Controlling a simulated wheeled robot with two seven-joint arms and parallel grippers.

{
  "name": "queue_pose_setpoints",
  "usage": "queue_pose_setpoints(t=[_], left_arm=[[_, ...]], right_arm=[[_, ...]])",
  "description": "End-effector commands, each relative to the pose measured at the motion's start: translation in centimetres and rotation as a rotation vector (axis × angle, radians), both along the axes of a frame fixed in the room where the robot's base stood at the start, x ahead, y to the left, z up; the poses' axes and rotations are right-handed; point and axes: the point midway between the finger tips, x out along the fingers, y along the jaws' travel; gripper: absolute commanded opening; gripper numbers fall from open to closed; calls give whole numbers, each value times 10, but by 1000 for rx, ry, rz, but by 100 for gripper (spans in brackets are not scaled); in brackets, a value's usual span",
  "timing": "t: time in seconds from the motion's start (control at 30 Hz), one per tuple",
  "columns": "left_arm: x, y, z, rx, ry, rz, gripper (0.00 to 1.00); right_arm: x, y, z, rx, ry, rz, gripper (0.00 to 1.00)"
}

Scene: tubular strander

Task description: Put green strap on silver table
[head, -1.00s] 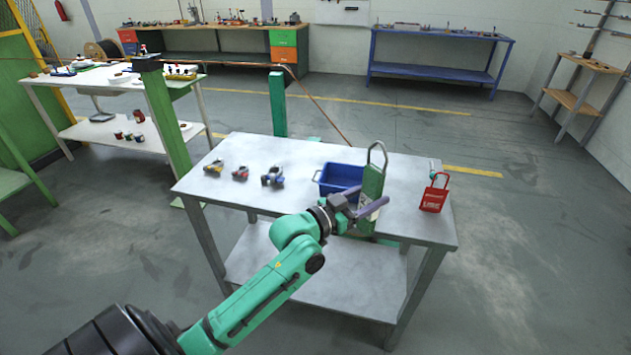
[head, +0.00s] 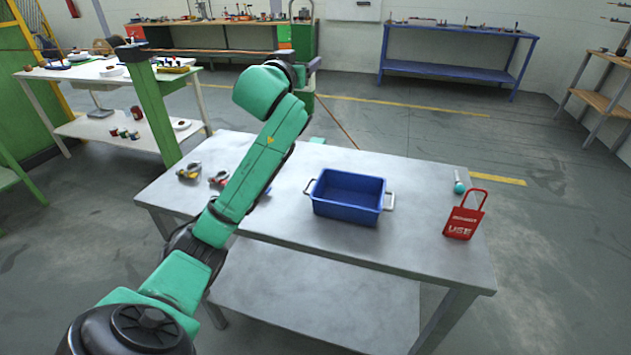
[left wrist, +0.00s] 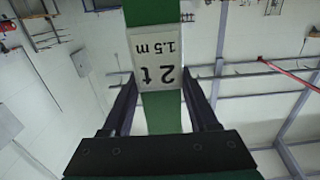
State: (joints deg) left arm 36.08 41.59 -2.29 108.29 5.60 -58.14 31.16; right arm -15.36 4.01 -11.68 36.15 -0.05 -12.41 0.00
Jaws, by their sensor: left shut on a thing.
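The green strap (head: 303,40) is held up at the end of my raised left arm in the head view, above and beyond the far edge of the silver table (head: 420,205). In the left wrist view the green strap (left wrist: 160,112) runs between the fingers, with a white "2 t 1.5 m" label on it. My left gripper (head: 313,65) is shut on it; it also shows in the left wrist view (left wrist: 158,88). My forearm partly hides the gripper in the head view. My right gripper is not in view.
A blue bin (head: 348,197) stands mid-table. A red lockout tag (head: 464,215) stands near the right end, beside a small teal-tipped item (head: 459,186). Small tools (head: 189,172) lie at the left, partly behind my arm. A green post (head: 153,110) rises behind the table's left. The table's right-centre surface is clear.

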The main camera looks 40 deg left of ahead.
Motion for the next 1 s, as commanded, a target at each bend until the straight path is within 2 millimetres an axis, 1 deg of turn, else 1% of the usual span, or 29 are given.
queue_pose_setpoints(t=[0.03,0.07,0.13,0.17,0.2,0.27,0.3,0.37,0.4,0.5,0.53,0.6,0.67,0.83,0.9,1.0], left_arm=[[-4,5,-8,2,-6,2,0],[-4,6,-8,1,-4,3,0],[-4,7,-16,-1,2,1,0],[-4,7,-23,-2,6,0,0],[-4,6,-35,-2,7,-1,0],[-4,6,-56,-2,9,-2,0],[-5,6,-69,-3,8,-1,0],[-5,6,-89,-3,8,-1,0],[-5,6,-103,-4,7,-1,0],[-6,6,-133,-4,6,0,0],[-6,6,-140,-3,4,-1,0],[-6,6,-153,-2,3,-1,0],[-6,6,-159,-1,1,-1,0],[-6,6,-193,-4,4,0,0],[-7,6,-200,-1,1,-1,0],[-7,6,-201,0,-1,-1,0]], right_arm=[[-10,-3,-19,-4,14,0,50],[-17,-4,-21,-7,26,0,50],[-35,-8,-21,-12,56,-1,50],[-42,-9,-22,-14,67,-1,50],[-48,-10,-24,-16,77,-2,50],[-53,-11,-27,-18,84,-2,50],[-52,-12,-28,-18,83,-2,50],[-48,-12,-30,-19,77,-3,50],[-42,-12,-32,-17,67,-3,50],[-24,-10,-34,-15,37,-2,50],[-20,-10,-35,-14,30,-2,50],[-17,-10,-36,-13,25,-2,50],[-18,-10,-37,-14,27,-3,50],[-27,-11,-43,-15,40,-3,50],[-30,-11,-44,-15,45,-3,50],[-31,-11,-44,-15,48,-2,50]])
